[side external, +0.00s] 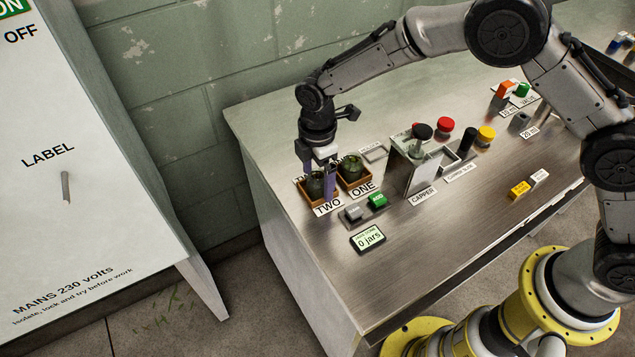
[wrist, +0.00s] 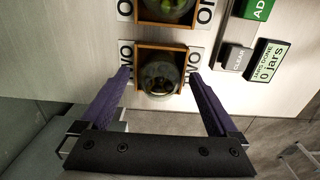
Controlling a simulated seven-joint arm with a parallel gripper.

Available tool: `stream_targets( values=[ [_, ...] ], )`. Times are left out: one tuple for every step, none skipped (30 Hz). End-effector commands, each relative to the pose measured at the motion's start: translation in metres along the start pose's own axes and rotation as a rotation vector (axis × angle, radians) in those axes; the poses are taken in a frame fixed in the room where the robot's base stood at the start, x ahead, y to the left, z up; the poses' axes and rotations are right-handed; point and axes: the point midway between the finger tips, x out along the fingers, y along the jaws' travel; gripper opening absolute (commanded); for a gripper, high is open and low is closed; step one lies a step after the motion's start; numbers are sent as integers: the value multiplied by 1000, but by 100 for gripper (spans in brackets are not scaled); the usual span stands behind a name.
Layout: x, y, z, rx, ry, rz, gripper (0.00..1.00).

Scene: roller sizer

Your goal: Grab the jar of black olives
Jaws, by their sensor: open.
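A glass jar with dark contents, the jar of black olives (wrist: 159,77), stands upright in the wooden tray marked TWO (wrist: 174,46). In the side external view the jar (side external: 315,186) shows at the table's left end, partly behind a finger. My gripper (wrist: 160,74) is open, its two purple fingers reaching down on the left and right of this jar in the wrist view. In the side external view my gripper (side external: 328,182) is low over tray TWO. I cannot tell whether the fingers touch the jar.
A jar with green contents (wrist: 166,8) stands in tray ONE, close beside tray TWO. The CLEAR (side external: 353,213) and ADD (side external: 377,200) buttons and a "0 jars" display (side external: 368,238) are near. The capper (side external: 413,165) stands to the right.

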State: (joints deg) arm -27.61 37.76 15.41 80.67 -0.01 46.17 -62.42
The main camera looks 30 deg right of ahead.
Motion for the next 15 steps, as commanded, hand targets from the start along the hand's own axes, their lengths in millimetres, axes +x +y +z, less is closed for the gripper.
stream_targets(
  values=[
    [0,0,0,0,0,0,96],
    [0,0,0,0,0,0,92],
    [0,0,0,0,0,0,85],
    [0,0,0,0,0,0,80],
    [0,0,0,0,0,0,74],
    [0,0,0,0,0,0,67],
    [-1,0,0,0,0,0,62],
    [-1,0,0,0,0,0,56],
    [-1,0,0,0,0,0,49],
    [-1,0,0,0,0,0,44],
    [-1,0,0,0,0,0,38],
    [-1,0,0,0,0,0,31],
    [-1,0,0,0,0,0,26],
    [-1,0,0,0,0,0,20],
    [-1,0,0,0,0,0,13]
  ],
)
